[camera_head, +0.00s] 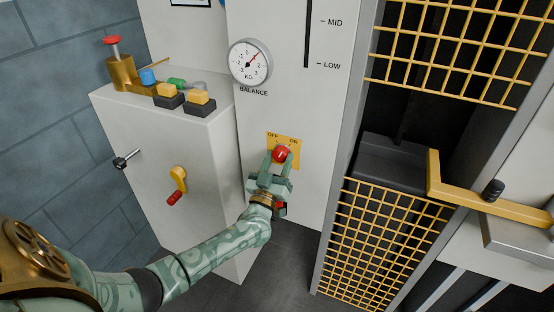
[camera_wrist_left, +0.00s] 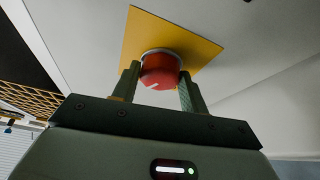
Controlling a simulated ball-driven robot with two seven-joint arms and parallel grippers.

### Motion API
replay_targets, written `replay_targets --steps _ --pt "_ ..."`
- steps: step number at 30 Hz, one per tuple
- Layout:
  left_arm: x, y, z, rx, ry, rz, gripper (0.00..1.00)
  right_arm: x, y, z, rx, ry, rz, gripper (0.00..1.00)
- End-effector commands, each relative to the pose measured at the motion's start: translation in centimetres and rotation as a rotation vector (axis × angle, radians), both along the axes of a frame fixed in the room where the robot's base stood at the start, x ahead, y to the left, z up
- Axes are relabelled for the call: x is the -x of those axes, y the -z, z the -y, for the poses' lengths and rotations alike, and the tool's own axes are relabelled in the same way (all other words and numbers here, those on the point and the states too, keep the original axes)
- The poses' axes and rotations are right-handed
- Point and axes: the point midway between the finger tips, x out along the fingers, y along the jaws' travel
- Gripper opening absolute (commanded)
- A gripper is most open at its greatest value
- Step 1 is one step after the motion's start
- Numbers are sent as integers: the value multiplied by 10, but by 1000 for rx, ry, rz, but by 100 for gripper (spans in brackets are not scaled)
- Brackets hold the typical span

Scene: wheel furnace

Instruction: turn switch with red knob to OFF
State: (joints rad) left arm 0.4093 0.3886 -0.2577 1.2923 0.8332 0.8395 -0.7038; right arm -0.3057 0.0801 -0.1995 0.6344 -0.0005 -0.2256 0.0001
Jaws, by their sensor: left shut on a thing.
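The red knob (camera_head: 282,153) sits on a yellow plate (camera_head: 271,137) low on the white panel. The plate is marked OFF at its upper left and ON at its upper right. My left gripper (camera_head: 279,160) is at the knob, with a finger on either side, shut on it. In the left wrist view the red knob (camera_wrist_left: 161,71) is between the two fingers, in front of the yellow plate (camera_wrist_left: 150,35). A short white mark shows on the knob's face there. In the head view the fingers partly cover the knob, and its pointing direction cannot be told. My right gripper is not in view.
A round balance gauge (camera_head: 250,63) is above the plate. A white cabinet (camera_head: 150,150) with a yellow crank (camera_head: 178,184) stands to the left. A yellow mesh guard (camera_head: 380,240) and a yellow lever (camera_head: 480,195) are to the right.

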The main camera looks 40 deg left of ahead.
Motion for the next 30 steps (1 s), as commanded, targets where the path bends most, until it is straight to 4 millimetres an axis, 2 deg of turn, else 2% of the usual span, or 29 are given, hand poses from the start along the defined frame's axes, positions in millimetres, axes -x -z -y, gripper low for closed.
replay_targets --steps 9,30 --pt "0 -4 3 286 -1 69 21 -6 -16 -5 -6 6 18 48" --pt "-1 -5 6 867 0 206 21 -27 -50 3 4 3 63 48"
